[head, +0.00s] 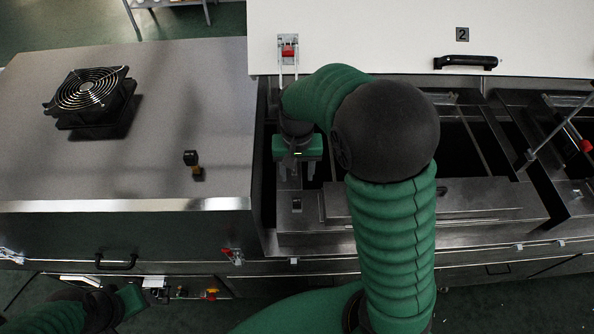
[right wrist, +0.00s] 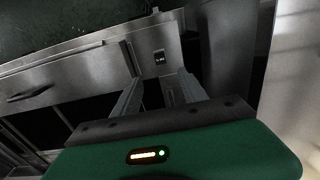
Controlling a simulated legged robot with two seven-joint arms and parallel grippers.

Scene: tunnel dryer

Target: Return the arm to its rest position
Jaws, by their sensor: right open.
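My right arm (head: 392,235), in a green ribbed sleeve, reaches up and bends left over the open dryer section. My right gripper (head: 297,172) hangs from it, pointing down, with its fingers apart and nothing between them.
A metal-topped cabinet (head: 160,150) at the left carries a black fan (head: 92,95) and a small dark knob (head: 191,158). A white panel marked 2 (head: 400,35) with a black handle (head: 466,63) stands behind. Metal frames (head: 460,200) and dark openings lie around my right arm.

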